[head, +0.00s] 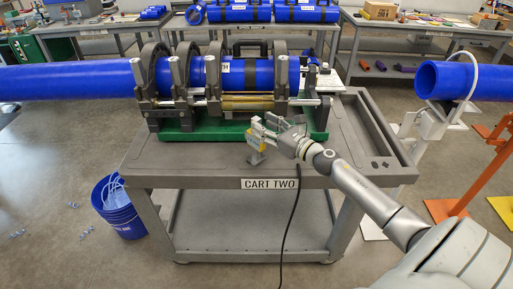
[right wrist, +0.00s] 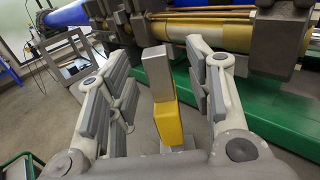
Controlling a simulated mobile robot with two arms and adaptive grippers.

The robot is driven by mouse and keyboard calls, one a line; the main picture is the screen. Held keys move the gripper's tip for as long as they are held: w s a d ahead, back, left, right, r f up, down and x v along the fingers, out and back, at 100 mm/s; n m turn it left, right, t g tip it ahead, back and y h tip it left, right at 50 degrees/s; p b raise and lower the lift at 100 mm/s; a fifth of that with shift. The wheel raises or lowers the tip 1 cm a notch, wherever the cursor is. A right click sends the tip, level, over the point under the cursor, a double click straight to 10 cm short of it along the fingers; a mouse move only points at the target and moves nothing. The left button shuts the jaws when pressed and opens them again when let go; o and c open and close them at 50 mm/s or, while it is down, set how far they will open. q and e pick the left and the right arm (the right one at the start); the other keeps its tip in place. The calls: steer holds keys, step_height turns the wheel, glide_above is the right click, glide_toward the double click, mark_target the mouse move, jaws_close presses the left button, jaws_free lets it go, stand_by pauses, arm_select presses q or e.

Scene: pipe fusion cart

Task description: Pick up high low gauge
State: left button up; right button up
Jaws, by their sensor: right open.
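The high low gauge (head: 254,141), a small yellow and grey metal piece, is at the front edge of the cart top, above the CART TWO label. My right gripper (head: 268,128) reaches over the cart's front edge, right at the gauge. In the right wrist view, the gauge (right wrist: 166,112) stands upright between the fingers of my open right gripper (right wrist: 163,95). A gap shows on each side, so the fingers look apart from it. The gauge's lower end is partly hidden by the gripper body. My left gripper is not in view.
The fusion machine with its green base (head: 185,135) and blue pipe (head: 70,80) stands just behind the gauge. The grey cart tray (head: 365,135) is bare at the right. A blue bucket (head: 118,207) and a pipe on an upright stand (head: 445,80) flank the cart.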

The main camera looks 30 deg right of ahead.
mark_target(256, 118)
steer(key=w, duration=0.2)
steer(key=w+a+p, duration=0.1)
steer(key=w, duration=0.1)
steer(key=shift+a, duration=0.1)
steer(key=shift+s, duration=0.1)
jaws_close()
steer(key=shift+r, duration=0.1)
